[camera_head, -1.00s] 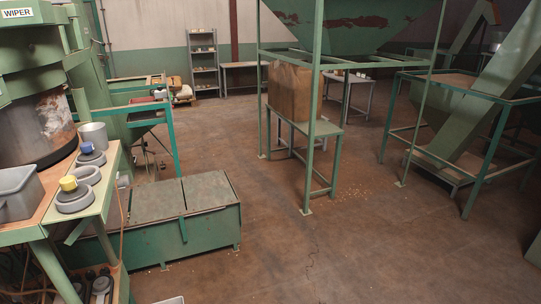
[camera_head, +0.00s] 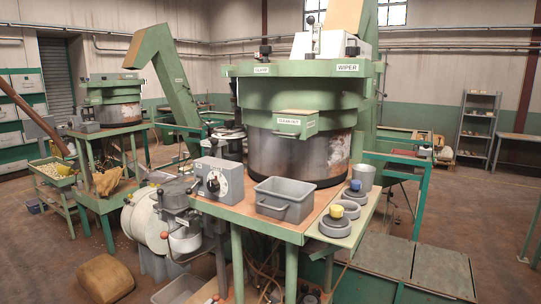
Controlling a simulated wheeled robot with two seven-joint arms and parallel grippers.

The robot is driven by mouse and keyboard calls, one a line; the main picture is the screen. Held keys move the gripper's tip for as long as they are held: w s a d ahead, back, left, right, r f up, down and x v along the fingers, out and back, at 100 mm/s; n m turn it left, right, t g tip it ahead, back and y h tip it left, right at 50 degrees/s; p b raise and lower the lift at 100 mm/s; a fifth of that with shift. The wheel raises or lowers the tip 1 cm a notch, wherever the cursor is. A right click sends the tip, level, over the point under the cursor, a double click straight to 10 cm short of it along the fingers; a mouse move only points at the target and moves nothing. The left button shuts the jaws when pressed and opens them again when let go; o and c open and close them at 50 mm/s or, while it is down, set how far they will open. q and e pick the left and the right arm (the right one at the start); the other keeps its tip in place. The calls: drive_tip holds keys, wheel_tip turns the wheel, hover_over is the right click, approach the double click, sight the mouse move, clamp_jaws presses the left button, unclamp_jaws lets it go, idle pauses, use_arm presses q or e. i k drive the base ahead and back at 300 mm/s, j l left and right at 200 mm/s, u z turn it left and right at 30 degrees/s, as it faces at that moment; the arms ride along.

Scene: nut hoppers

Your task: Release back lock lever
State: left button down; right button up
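The green and steel hopper machine (camera_head: 300,110) stands in the middle of the view on a wood-topped bench. Its top carries a white box (camera_head: 330,43) and several small black-knobbed parts. One upright black-tipped lever (camera_head: 311,32) stands at the box's left end. Dark clamp-like parts sit at the rim, one at the left (camera_head: 264,52) and one at the right (camera_head: 352,49). I cannot tell which is the back lock lever, or whether it is locked; the far side of the rim is hidden. Neither of my grippers is in view.
A grey bin (camera_head: 285,199), a control box (camera_head: 219,180) and weights with yellow and blue tops sit on the bench. A low green chest (camera_head: 410,262) stands at the lower right. A brown sack (camera_head: 104,278) lies at the lower left. Floor is open at far right.

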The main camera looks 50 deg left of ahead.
sight(214, 141)
drive_tip(key=u, duration=2.1)
